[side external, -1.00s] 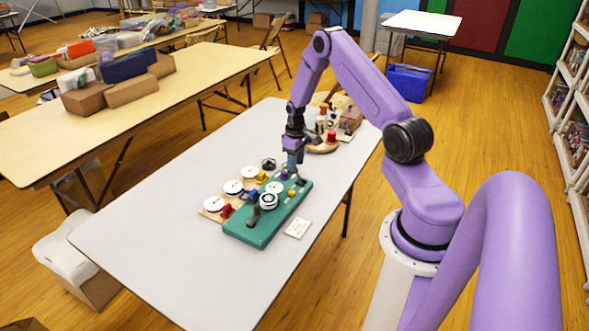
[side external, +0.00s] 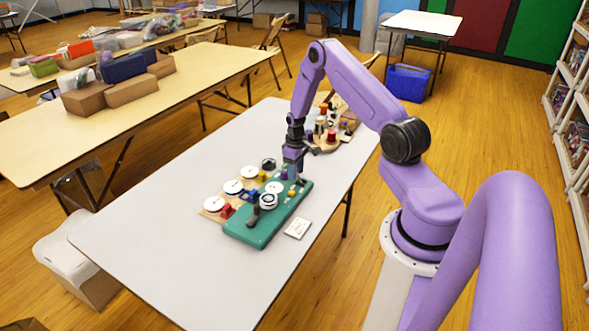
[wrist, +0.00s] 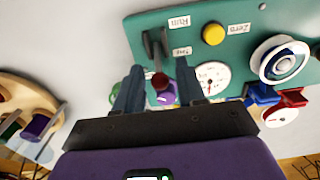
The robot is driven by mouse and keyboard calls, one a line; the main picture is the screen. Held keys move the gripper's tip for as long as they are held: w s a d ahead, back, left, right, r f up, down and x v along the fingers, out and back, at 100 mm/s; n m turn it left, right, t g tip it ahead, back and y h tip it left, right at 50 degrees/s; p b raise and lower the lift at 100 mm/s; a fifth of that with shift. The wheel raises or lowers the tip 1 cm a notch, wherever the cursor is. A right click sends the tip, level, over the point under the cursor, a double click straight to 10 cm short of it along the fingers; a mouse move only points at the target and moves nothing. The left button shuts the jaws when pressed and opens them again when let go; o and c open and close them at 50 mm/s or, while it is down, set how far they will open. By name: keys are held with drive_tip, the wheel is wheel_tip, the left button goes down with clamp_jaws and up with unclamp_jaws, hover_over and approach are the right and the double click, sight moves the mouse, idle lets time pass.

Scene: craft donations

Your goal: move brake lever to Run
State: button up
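The teal control board (wrist: 150,22) lies on the table; it also shows in the side view (side external: 252,236). In the wrist view, a dark grey lever mount (wrist: 153,45) stands beside a "Run" label (wrist: 180,21) and a second label (wrist: 181,51) that is hard to read. A red knob (wrist: 160,80), apparently the brake lever's tip, sits toward the second label's end, away from "Run". My gripper (wrist: 157,80) is open, its fingers on either side of the red knob. Whether they touch it is unclear. In the side view my gripper (side external: 294,172) is low over the board's far end.
On the board are a yellow button (wrist: 213,34), a dial (wrist: 213,75), a round white-and-blue reel (wrist: 280,62) and a purple part (wrist: 168,97). A wooden board with spools (wrist: 20,100) stands beyond. A white card (side external: 297,228) lies at right.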

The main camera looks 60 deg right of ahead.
sight(305, 185)
drive_tip(key=c, duration=0.7)
drive_tip(key=shift+s, duration=0.1)
drive_tip(key=shift+s+r, duration=0.2)
drive_tip(key=shift+s, duration=1.45)
